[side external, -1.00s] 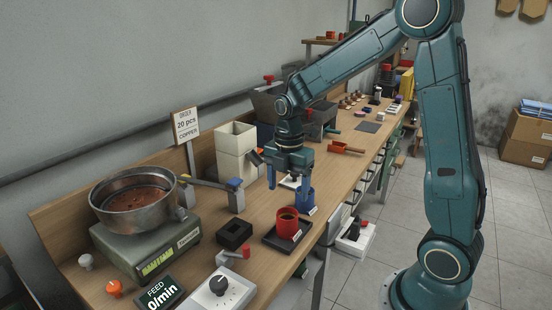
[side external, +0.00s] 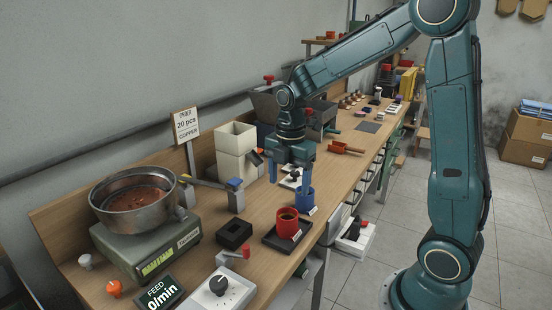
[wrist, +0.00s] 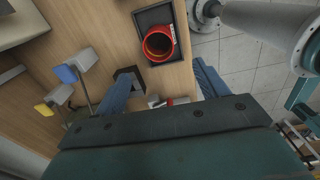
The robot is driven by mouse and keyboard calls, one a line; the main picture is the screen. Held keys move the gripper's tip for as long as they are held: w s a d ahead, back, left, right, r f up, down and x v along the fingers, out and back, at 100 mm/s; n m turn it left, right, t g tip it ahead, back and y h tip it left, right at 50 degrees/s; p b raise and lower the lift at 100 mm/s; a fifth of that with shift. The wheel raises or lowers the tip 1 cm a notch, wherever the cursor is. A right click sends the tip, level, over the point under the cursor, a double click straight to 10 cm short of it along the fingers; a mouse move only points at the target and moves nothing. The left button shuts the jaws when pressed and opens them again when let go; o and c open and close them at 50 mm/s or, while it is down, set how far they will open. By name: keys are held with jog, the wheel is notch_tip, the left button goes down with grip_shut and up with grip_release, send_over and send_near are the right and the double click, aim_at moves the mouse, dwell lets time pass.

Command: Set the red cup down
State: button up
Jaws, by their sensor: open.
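The red cup (side external: 288,223) stands upright on a black tray (side external: 270,238) near the bench's front edge, with brownish contents inside. In the wrist view the red cup (wrist: 158,44) shows from above, on the dark tray (wrist: 142,18), beyond the fingers. My gripper (side external: 289,182) is open, pointing down above the bench, behind the cup and apart from it. In the wrist view its two blue fingers (wrist: 162,88) are spread wide with nothing held between them.
A black square block (side external: 234,235) lies left of the tray. A scale with a metal bowl (side external: 135,199) and a white hopper (side external: 236,150) stand farther left.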

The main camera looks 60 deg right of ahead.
jog(key=s+a+r+m+t, duration=0.2)
jog(key=s+a+r+m, duration=0.2)
jog(key=s+m, duration=0.4)
jog(key=s+a+r+m+t, duration=0.3)
jog(key=s+r+m, duration=0.3)
jog(key=s+m, duration=0.3)
jog(key=shift+s+a+r, duration=0.15)
jog(key=shift+s+a, duration=0.15)
jog(key=shift+a, duration=0.05)
dwell(0.8)
